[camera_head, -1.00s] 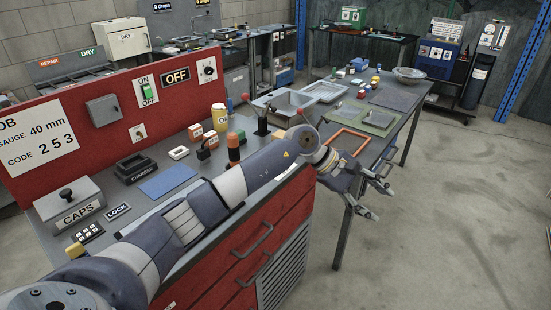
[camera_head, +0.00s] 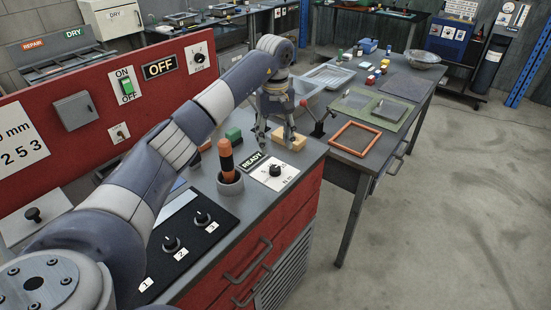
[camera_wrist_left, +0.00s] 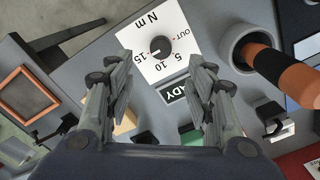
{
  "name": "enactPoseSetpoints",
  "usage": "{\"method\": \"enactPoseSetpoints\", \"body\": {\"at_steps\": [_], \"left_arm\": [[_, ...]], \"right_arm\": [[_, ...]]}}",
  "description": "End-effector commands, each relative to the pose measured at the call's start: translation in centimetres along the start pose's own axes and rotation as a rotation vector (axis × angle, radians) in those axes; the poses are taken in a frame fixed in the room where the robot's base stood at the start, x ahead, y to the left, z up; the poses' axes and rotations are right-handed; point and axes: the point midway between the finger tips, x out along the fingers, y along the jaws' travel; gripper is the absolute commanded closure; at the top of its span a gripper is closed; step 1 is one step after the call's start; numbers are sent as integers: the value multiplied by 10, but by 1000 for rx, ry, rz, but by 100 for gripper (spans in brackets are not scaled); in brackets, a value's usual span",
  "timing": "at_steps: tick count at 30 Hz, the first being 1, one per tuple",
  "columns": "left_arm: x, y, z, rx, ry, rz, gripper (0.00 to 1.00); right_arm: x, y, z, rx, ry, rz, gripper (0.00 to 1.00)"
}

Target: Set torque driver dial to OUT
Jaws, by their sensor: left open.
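The dial (camera_head: 275,170) is a black knob on a white plate marked N m at the bench's front corner. In the left wrist view the knob (camera_wrist_left: 160,46) is surrounded by the marks 5, 10, 15 and OUT. Its white pointer line seems to face the number side, not OUT. An orange and black driver (camera_head: 226,158) stands upright in a grey round holder beside it; it also shows in the wrist view (camera_wrist_left: 275,65). My left gripper (camera_head: 276,134) points down, open and empty, just behind the plate. In the wrist view the knob lies ahead, between the finger lines.
A READY sign (camera_head: 252,161) lies beside the plate. A tan block (camera_head: 290,141) and a green block (camera_head: 234,136) are near the gripper. A red-knobbed lever (camera_head: 318,122) stands to the right. A black panel with numbered knobs (camera_head: 187,240) lies nearer.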

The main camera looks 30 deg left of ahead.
Motion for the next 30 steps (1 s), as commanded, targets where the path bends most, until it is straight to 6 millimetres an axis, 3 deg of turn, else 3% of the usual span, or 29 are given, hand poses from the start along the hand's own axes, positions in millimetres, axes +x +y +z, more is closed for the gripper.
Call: {"method": "enactPoseSetpoints", "body": {"at_steps": [6,9,13,19,26,30], "left_arm": [[41,-1,2,0,-4,-4,50],[59,-1,2,0,-4,-3,50],[77,0,1,0,-3,-1,50],[90,0,1,1,-1,1,50],[91,0,1,0,0,1,50],[90,0,1,0,0,1,78]], "right_arm": [[-19,18,58,-10,-90,21,60],[-25,23,68,-11,-105,26,60],[-28,22,56,-10,-87,25,60],[-26,12,17,-3,-27,14,60],[-26,8,18,-2,-33,9,60],[-27,8,32,-3,-52,9,60]]}}
